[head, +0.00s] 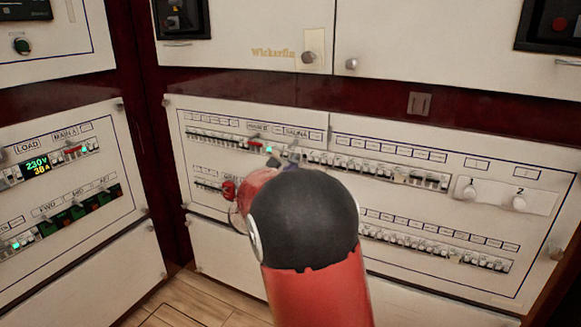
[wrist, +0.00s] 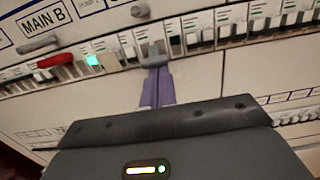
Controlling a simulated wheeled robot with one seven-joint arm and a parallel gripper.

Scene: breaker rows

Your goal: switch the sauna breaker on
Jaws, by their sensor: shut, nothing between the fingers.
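The SAUNA label (head: 297,133) sits on the upper breaker row in the head view, right of the MAIN B label (head: 258,127). The breakers under it are partly hidden by my arm. In the wrist view my gripper (wrist: 154,62) is shut and empty, its purple fingers pointing up at the row. Its tips are at a grey breaker lever (wrist: 152,48), probably the sauna one, overlapping its lower edge; I cannot tell whether they touch. The SAUNA label is not readable in the wrist view.
A red MAIN B lever (wrist: 57,60) and a lit green lamp (wrist: 93,60) are left of the fingers. Neighbouring white breakers (wrist: 207,37) stand close on the right.

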